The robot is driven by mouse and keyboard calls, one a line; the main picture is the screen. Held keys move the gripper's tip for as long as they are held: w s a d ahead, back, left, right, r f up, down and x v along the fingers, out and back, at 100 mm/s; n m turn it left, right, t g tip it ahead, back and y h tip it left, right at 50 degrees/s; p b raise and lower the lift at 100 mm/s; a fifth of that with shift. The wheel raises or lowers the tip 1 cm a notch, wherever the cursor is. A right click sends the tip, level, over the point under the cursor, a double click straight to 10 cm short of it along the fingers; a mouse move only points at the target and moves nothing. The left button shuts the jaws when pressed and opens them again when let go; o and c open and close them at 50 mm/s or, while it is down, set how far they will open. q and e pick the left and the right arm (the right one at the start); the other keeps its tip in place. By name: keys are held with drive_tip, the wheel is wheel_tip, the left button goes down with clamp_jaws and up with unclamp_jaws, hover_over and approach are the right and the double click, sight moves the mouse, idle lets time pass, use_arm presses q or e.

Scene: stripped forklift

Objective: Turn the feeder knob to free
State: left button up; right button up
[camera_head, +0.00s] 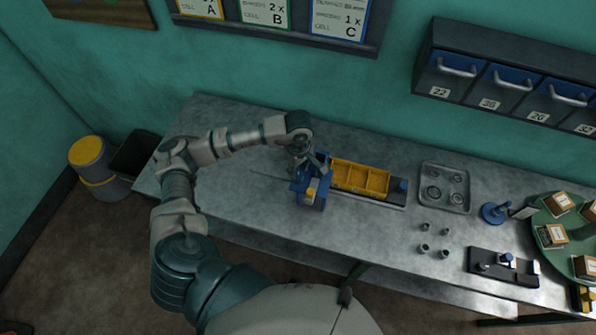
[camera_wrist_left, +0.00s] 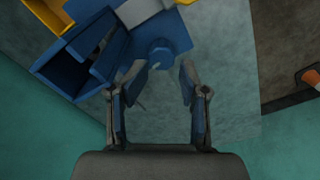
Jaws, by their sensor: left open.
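The feeder (camera_head: 309,188) is a blue unit on the bench, at the left end of a yellow compartment tray (camera_head: 360,178). In the left wrist view the feeder's blue body (camera_wrist_left: 92,58) fills the upper left. A round blue knob (camera_wrist_left: 160,56) projects from it. My left gripper (camera_head: 308,163) is at the back side of the feeder. In the wrist view its fingers (camera_wrist_left: 156,84) are open, with the knob just beyond and between the tips. I cannot tell whether they touch it. The knob's markings cannot be read. My right gripper is out of view.
A metal tray with round parts (camera_head: 445,187), several small cylinders (camera_head: 425,227), a dark fixture (camera_head: 503,265) and a green turntable with boxes (camera_head: 567,238) stand to the right. Blue-fronted drawers (camera_head: 505,80) hang on the wall. The bench left of the feeder is clear.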

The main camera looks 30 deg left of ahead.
use_arm(q)
drive_tip(key=shift+r+p, duration=0.65)
drive_tip(key=shift+r, duration=0.8)
wheel_tip(320, 180, up, 14)
idle(0.4)
drive_tip(key=shift+r, duration=0.1)
wheel_tip(320, 180, up, 12)
hover_over(299, 175)
drive_tip(key=shift+a, duration=0.1)
idle(0.7)
